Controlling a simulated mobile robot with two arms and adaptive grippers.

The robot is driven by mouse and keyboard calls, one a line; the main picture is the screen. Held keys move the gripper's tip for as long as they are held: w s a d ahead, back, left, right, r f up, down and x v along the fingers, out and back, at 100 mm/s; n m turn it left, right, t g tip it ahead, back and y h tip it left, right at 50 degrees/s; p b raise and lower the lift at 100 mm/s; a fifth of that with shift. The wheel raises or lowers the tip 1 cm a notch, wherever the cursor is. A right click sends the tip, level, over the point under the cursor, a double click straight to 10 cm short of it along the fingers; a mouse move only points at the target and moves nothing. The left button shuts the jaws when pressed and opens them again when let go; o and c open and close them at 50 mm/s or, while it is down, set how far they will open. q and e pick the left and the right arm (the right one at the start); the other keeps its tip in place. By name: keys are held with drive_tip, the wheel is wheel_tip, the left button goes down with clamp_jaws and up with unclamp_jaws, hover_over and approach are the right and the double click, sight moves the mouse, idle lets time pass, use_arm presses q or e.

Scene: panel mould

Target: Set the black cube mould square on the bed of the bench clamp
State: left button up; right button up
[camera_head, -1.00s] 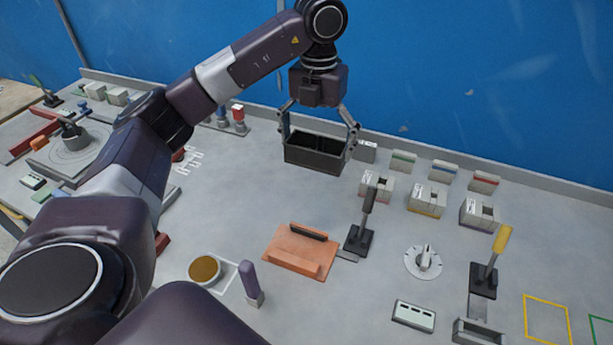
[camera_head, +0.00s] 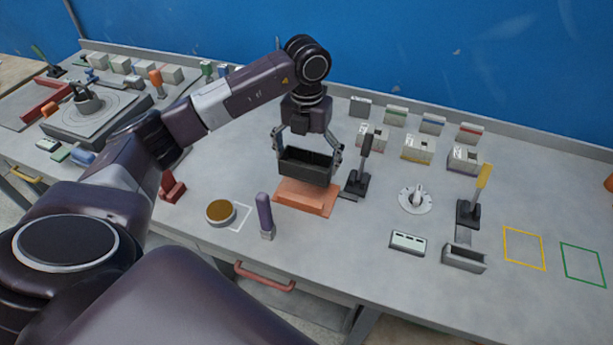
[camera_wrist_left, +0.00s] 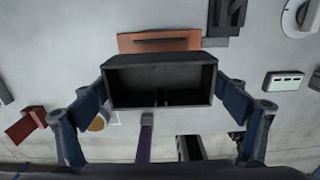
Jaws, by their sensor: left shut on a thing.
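The black cube mould (camera_head: 306,167) is an open-topped dark box, held upright by my left gripper (camera_head: 307,155), whose two fingers close on its opposite ends. In the left wrist view the mould (camera_wrist_left: 160,82) sits between the fingers (camera_wrist_left: 165,95) and its empty inside shows. The orange bed of the bench clamp (camera_head: 303,198) lies under the mould in the head view, partly hidden by it. In the left wrist view the bed (camera_wrist_left: 158,41) shows beyond the mould's far side, so the mould appears above it. The black clamp lever (camera_head: 361,168) stands right of the bed. My right gripper is not in view.
A purple-handled tool (camera_head: 265,214) and a round brown-topped pot (camera_head: 220,211) stand left of the bed. A white dial (camera_head: 415,200) and a yellow-handled lever clamp (camera_head: 472,199) are to the right. Several grey blocks line the back. Bare bench lies around the yellow outline (camera_head: 524,248).

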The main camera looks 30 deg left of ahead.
use_arm(q)
wheel_tip(320, 180, down, 3)
drive_tip(key=shift+w+f, duration=0.1)
wheel_tip(320, 180, down, 4)
drive_tip(key=shift+r+p, duration=0.1)
drive_tip(key=shift+p, duration=0.6)
drive_tip(key=shift+f, duration=0.3)
drive_tip(key=o, duration=1.2)
drive_tip(key=shift+o, duration=0.6)
drive_tip(key=shift+r, duration=0.2)
drive_tip(key=shift+r+b, duration=0.3)
wheel_tip(320, 180, up, 11)
drive_tip(key=b, duration=0.3)
drive_tip(key=shift+f, duration=0.2)
drive_tip(key=shift+r, duration=0.4)
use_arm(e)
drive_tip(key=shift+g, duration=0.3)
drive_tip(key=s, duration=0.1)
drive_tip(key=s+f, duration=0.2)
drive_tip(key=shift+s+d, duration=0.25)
use_arm(q)
drive_tip(key=shift+f, duration=0.1)
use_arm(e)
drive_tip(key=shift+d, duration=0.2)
